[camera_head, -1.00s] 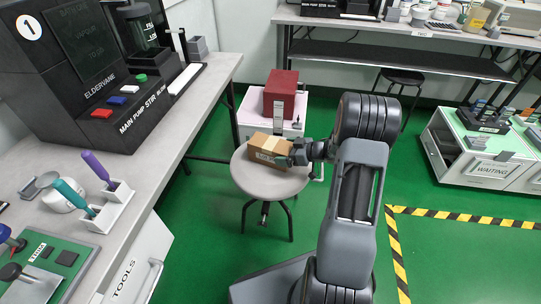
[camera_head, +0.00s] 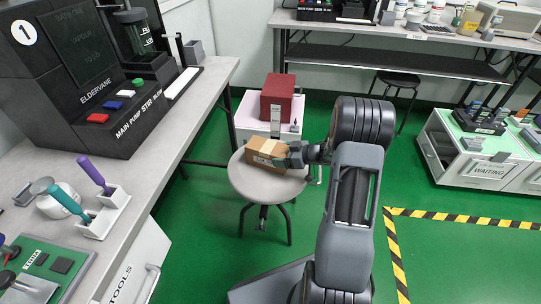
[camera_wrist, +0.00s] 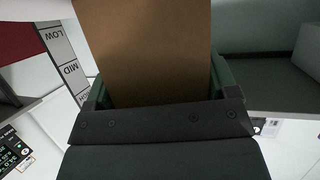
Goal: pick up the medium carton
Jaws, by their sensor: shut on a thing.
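The medium carton (camera_head: 265,154) is a brown cardboard box with a paler tape strip, at the round grey stool (camera_head: 262,186) in the head view. My gripper (camera_head: 297,156) reaches it from the right and is shut on it. In the wrist view the carton's brown face (camera_wrist: 145,50) fills the upper middle, between the green-edged fingers of my gripper (camera_wrist: 155,95). I cannot tell whether the carton's underside touches the stool seat. The fingertips are hidden by the carton.
A dark red box (camera_head: 279,97) stands on a white cabinet (camera_head: 250,117) behind the stool. A grey workbench (camera_head: 190,105) with a black pump machine (camera_head: 75,80) is at the left. Green floor is open at front right.

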